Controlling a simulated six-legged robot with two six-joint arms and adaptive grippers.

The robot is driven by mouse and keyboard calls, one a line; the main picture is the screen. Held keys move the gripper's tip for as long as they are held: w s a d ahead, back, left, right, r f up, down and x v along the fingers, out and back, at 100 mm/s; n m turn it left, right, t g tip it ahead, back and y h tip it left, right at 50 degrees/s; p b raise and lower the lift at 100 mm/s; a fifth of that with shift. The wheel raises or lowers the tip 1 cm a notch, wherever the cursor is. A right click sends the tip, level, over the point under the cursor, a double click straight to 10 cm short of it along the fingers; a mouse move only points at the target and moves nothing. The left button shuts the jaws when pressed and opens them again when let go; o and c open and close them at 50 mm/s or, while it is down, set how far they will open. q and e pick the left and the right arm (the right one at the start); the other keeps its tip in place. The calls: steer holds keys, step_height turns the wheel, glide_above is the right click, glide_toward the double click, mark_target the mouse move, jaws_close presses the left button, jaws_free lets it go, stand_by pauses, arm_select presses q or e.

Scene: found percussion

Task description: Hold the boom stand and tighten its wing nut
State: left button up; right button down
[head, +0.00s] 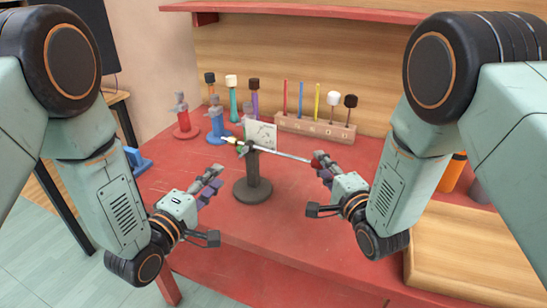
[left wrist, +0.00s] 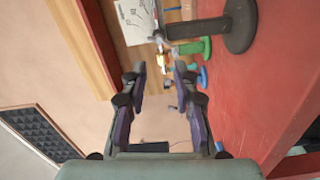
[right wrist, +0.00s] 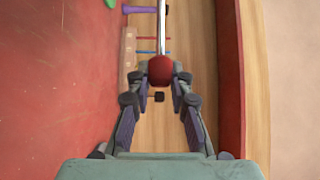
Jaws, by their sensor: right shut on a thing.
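The boom stand has a dark round base and post (head: 252,172) in the middle of the red table, with a thin metal boom (head: 282,153) across its top. A red ball (right wrist: 160,70) is at the boom's right end. My right gripper (head: 321,164) is shut on this red ball end. My left gripper (head: 210,183) is open and empty, left of the post and apart from it. In the left wrist view the post (left wrist: 195,28) lies beyond the fingers. A small brass-coloured part (left wrist: 158,47) shows near the clamp; I cannot tell whether it is the wing nut.
A white card (head: 262,134) stands behind the boom. A wooden rack (head: 315,127) with several mallets is at the back. Red (head: 186,122) and blue (head: 216,128) stands are at back left. Orange and grey cylinders are at the right. The table front is clear.

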mark_target(241, 154)
arm_select(q)
steer(key=w+d+m, duration=0.1)
steer(key=w+m, duration=0.2)
steer(key=m, duration=0.4)
steer(key=w+d+m, duration=0.2)
steer(key=w+m, duration=0.1)
steer(key=m, duration=0.4)
steer(key=w+d+m, duration=0.2)
steer(key=w+m, duration=0.1)
steer(key=m, duration=0.4)
steer(key=shift+w+m, duration=0.3)
jaws_close()
stand_by(0.4)
